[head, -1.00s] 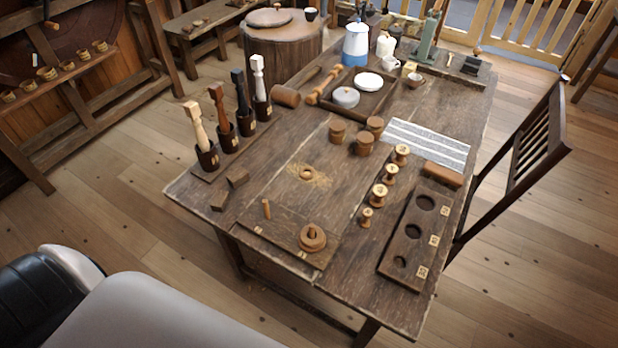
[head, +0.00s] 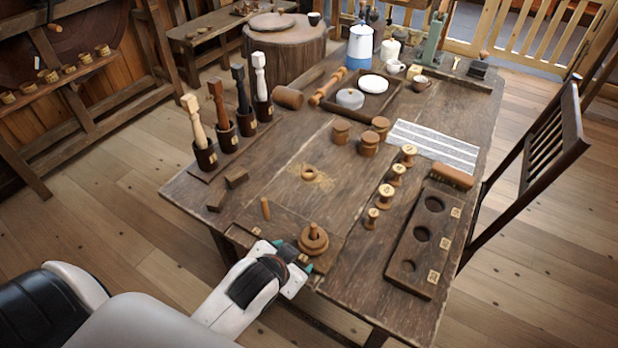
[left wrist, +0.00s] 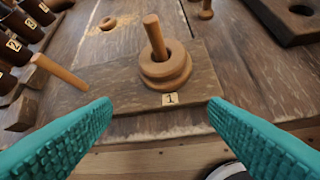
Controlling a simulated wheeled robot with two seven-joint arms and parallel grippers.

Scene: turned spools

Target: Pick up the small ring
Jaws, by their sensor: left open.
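A small wooden ring (head: 309,173) lies flat and loose on the table among pale shavings, and it also shows in the left wrist view (left wrist: 108,23). Nearer the front edge, a peg (left wrist: 154,36) on a board holds stacked wider rings (head: 313,240), which also show in the left wrist view (left wrist: 166,70). A label reading 1 is in front of it. A bare peg (head: 266,208) stands left of it. My left gripper (head: 293,256) is open and empty at the front edge, just in front of the stacked rings. My right gripper is not in view.
Several dark cups with tools (head: 227,135) stand at the left, near small dark blocks (head: 236,178). Several spools (head: 385,193) stand right of the board, beside a holed dark rack (head: 422,235). Lidded pots (head: 369,144) stand beyond the loose ring. The table around that ring is fairly clear.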

